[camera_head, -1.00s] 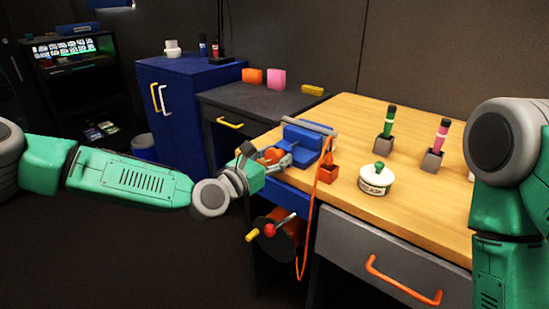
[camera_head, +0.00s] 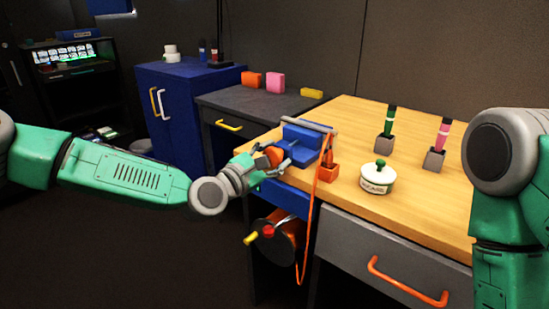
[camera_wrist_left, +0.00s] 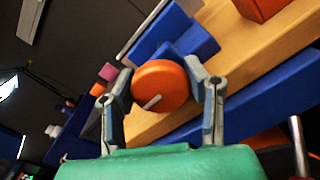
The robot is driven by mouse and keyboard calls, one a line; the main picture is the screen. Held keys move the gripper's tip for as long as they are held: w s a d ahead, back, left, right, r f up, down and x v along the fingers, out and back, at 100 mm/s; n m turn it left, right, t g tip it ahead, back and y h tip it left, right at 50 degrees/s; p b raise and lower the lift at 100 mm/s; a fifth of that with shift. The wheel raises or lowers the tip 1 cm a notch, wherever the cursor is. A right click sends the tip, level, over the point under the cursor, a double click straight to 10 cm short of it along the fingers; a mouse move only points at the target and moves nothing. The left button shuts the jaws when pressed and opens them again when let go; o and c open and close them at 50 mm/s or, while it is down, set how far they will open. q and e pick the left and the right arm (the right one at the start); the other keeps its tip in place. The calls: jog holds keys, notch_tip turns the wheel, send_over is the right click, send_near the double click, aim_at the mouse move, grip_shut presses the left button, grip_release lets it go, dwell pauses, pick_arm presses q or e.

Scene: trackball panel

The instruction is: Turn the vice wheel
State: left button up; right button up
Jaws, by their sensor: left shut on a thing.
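A blue vice (camera_head: 304,143) is fixed at the left edge of the wooden workbench. Its orange wheel (camera_head: 273,156) faces left, toward my left gripper (camera_head: 262,163). In the left wrist view the round orange wheel (camera_wrist_left: 161,87), with a small grey handle on its face, sits between the two fingers of my left gripper (camera_wrist_left: 172,80). The fingers lie on opposite sides of its rim and are shut on it. The blue vice body (camera_wrist_left: 172,35) is behind the wheel. My right arm shows at the right of the head view, but its gripper is out of frame.
An orange tool holder (camera_head: 328,171) with a hanging orange cord stands beside the vice. A white jar (camera_head: 378,178) and two stands with green and pink tools are further right on the bench. A dark reel (camera_head: 278,243) hangs below the blue bench edge.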

pick_arm(q)
jog(key=shift+s+d+f, duration=0.1)
jog(key=shift+f, duration=0.05)
jog(key=o, duration=1.2)
jog(key=v, duration=1.2)
